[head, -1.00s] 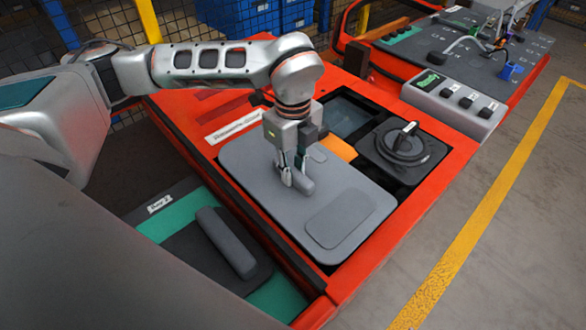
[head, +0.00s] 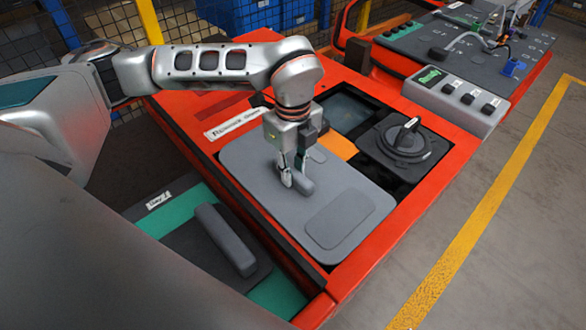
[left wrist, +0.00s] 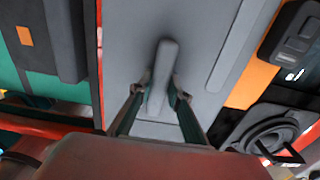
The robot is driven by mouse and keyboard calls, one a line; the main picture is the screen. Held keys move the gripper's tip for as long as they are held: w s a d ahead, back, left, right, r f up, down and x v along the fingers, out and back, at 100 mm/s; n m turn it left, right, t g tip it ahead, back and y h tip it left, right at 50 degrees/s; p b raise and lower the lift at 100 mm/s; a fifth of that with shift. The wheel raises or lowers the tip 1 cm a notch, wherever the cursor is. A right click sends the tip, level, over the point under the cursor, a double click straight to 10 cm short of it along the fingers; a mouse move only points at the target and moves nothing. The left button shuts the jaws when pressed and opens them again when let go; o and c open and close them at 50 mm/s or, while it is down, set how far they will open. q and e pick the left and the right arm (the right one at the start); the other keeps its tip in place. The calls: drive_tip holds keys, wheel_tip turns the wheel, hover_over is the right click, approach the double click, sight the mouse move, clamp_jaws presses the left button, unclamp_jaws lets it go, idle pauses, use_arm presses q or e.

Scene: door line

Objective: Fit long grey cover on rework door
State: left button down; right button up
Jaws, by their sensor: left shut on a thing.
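The rework door is a flat grey panel (head: 262,185) with rounded corners and a raised rectangular area, lying in a red frame. My left gripper (head: 296,178) points down over the middle of this panel and is shut on a grey cover (head: 304,186). In the left wrist view the cover (left wrist: 163,75) is a long rounded bar between the two fingertips (left wrist: 160,95). It is at the panel's surface; I cannot tell if it is fully seated. Another grey bar (head: 225,240) lies in the tray at lower left. My right gripper is not in view.
The tray (head: 178,212) has a green and dark lining. A control box (head: 455,100) with a green display stands behind. Blue crates (head: 240,14) are at the back.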

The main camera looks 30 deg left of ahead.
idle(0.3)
use_arm(q)
drive_tip(key=c, duration=1.8)
unclamp_jaws()
wheel_tip(320, 180, up, 12)
drive_tip(key=shift+f, duration=0.1)
